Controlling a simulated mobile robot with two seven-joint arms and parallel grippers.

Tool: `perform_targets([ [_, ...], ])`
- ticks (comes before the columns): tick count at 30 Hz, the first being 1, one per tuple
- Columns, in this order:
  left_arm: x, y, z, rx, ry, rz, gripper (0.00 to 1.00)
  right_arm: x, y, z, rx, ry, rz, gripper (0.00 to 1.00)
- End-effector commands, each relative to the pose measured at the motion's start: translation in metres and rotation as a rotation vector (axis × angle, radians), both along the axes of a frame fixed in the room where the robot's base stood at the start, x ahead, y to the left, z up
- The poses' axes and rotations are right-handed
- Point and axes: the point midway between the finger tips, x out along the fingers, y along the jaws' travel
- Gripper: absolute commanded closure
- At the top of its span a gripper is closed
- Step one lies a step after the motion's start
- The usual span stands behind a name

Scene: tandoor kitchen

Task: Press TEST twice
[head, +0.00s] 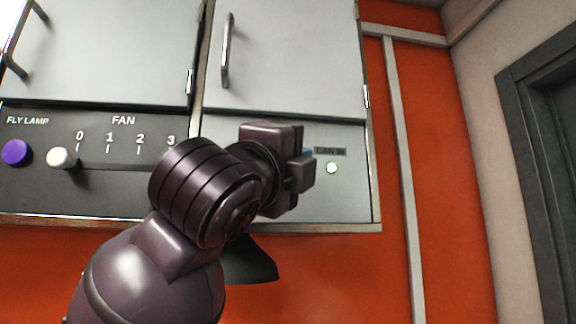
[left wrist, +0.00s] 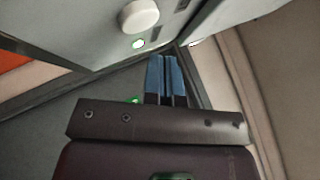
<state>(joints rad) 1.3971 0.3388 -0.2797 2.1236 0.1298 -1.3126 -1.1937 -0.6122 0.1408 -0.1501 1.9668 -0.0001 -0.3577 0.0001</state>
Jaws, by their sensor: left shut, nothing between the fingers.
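No TEST label is readable in either view. My right gripper is not in view.
On the left, a dark panel holds a purple button (head: 16,153) labelled FLY LAMP and a white FAN knob (head: 61,158) by a numbered scale. Cabinet doors with handles (head: 227,52) are above. An orange wall (head: 340,280) lies below; a dark door frame (head: 535,190) is at right.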

Motion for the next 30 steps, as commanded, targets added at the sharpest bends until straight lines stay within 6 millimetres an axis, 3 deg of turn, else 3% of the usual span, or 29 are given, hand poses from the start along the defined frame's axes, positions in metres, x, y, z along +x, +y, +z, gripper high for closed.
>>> perform_targets([
  [13, -0.034, -0.007, -0.001, 0.001, 0.0, 0.0, 1.0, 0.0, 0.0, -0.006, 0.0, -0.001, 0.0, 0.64],
  [30, -0.038, -0.007, -0.001, 0.0, 0.001, 0.0, 1.0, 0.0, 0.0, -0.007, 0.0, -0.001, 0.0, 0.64],
])
